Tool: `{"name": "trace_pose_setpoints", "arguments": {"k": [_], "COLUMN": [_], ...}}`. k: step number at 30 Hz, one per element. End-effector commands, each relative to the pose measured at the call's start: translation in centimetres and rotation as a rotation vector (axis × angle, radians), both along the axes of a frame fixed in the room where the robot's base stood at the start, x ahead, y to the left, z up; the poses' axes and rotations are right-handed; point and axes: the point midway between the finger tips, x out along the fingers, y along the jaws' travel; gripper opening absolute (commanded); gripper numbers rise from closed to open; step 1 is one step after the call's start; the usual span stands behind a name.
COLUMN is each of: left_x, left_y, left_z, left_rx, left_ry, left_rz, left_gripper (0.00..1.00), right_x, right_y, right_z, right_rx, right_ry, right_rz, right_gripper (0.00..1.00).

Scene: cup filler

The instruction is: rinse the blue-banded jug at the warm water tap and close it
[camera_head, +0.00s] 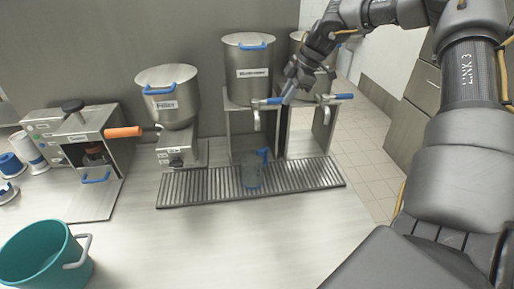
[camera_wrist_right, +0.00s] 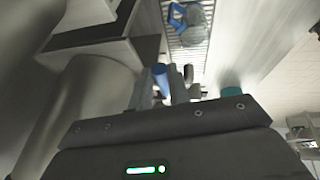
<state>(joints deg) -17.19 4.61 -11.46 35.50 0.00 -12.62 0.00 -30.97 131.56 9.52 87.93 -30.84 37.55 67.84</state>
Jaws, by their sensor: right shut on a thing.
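The jug (camera_head: 252,172) is see-through and bluish, with a blue handle. It stands upright on the slotted drip grate below the spout of the left tap (camera_head: 257,122). In the right wrist view the jug (camera_wrist_right: 192,24) shows at the top. My right gripper (camera_head: 288,92) is at this tap and shut on its blue lever (camera_head: 268,101). The blue lever (camera_wrist_right: 160,76) also shows between the fingers (camera_wrist_right: 163,88) in the wrist view. I cannot make out a water stream or the water level in the jug. My left gripper is not in view.
A second tap with a blue lever (camera_head: 344,96) is to the right. The drip grate (camera_head: 205,188) runs along the counter. A grinder (camera_head: 168,95), a machine with an orange handle (camera_head: 75,135) and a teal bucket (camera_head: 40,255) stand left. The front counter is clear.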

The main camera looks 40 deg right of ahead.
Motion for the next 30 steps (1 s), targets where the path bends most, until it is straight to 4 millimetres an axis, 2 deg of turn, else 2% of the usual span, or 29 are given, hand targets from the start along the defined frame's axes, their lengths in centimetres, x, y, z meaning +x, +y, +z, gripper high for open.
{"name": "trace_pose_setpoints", "arguments": {"k": [5, 21, 30], "left_x": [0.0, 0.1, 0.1], "left_y": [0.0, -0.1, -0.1], "left_z": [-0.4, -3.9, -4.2], "left_rx": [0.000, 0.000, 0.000], "left_ry": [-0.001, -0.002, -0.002], "left_rz": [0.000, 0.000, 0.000], "left_gripper": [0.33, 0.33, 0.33], "right_x": [-0.1, -1.9, -2.2], "right_y": [0.1, 1.8, 2.0], "right_z": [-0.1, -0.2, 0.0], "right_rx": [0.000, 0.001, 0.000], "right_ry": [-0.002, -0.002, 0.000], "right_rz": [-0.017, -0.252, -0.300], "right_gripper": [0.00, 0.00, 0.00]}}
